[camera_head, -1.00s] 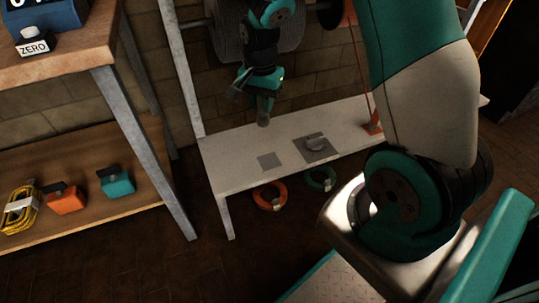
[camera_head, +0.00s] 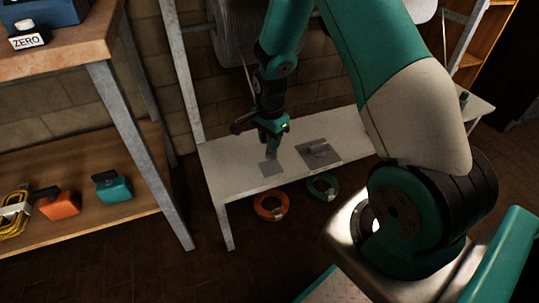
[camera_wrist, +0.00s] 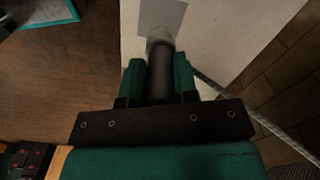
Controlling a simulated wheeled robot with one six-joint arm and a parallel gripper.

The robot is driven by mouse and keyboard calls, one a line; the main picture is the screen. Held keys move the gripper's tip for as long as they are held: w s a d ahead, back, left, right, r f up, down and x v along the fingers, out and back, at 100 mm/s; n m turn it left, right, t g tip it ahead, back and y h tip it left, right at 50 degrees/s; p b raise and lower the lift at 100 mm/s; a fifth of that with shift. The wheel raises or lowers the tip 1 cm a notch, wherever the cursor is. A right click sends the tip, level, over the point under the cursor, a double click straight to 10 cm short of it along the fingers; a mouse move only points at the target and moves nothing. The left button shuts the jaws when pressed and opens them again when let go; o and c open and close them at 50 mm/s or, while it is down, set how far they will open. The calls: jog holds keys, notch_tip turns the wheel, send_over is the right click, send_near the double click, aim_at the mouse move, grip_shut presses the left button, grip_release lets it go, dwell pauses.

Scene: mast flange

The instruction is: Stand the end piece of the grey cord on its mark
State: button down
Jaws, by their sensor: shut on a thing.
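My gripper (camera_head: 271,140) is over the white bench, shut on the end piece. The end piece (camera_wrist: 160,68) is a dark cylinder with a paler end, held between the two teal fingers in the wrist view. In the head view it points down below the fingers and is small. The mark, a flat grey square (camera_head: 271,168), lies on the bench just below it; in the wrist view the mark (camera_wrist: 163,17) shows just beyond its far end. I cannot tell whether they touch. A thin grey strand (camera_wrist: 262,120), perhaps the cord, runs to the lower right.
A larger grey plate (camera_head: 332,158) with a metal piece on it lies right of the mark on the white bench (camera_head: 225,180). An orange ring (camera_head: 269,207) and a green ring (camera_head: 322,187) are below its front edge. A wooden shelf unit (camera_head: 90,225) stands left.

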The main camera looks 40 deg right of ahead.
jog(key=shift+f+b, duration=0.7)
jog(key=shift+f, duration=1.5)
jog(key=shift+f, duration=0.25)
jog(key=c, duration=0.9)
grip_release()
jog(key=shift+r, duration=0.1)
jog(key=shift+r, duration=0.1)
